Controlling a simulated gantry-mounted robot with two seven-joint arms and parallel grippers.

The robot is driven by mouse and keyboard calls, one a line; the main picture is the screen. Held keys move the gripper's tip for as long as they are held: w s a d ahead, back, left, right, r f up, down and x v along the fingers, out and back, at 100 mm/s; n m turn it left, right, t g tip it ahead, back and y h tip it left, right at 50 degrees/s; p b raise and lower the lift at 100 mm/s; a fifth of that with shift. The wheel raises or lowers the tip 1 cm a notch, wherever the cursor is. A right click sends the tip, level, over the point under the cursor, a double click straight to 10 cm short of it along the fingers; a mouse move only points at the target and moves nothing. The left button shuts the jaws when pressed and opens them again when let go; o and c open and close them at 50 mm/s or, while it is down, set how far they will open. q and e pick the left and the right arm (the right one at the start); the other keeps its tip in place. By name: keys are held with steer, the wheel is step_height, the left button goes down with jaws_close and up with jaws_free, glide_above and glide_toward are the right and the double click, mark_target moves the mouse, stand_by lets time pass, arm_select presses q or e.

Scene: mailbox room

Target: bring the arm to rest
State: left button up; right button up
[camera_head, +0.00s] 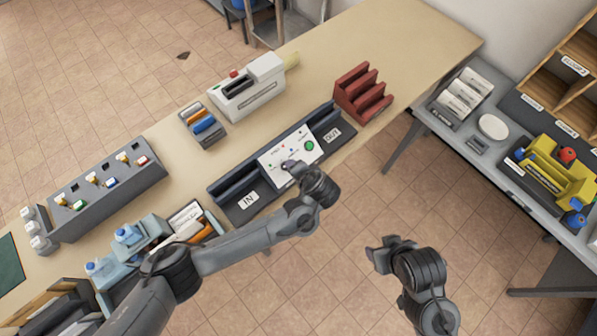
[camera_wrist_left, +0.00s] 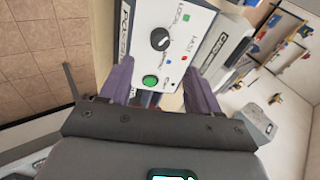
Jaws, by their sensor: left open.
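My left gripper (camera_head: 289,165) is over the white control panel (camera_head: 274,153) of the IN/OUT machine on the table, partly covering it. In the left wrist view, its two fingers (camera_wrist_left: 158,78) are apart with nothing held between them. Beyond them the panel (camera_wrist_left: 190,18) shows a black knob, a lit green button and small coloured dots. I cannot tell whether the fingers touch the panel. My right gripper (camera_head: 378,256) hangs over the floor gap right of the table, clear of objects; its jaw opening is unclear.
A red rack (camera_head: 362,94) stands right of the OUT tray. A grey box with keys (camera_head: 107,190) and blue bottles (camera_head: 129,234) are at left. A side table holds a yellow organiser (camera_head: 556,178). The table's far right end (camera_head: 425,40) is bare.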

arm_select(q)
steer(key=shift+s+d+r, duration=0.15)
steer(key=shift+s+r, duration=0.25)
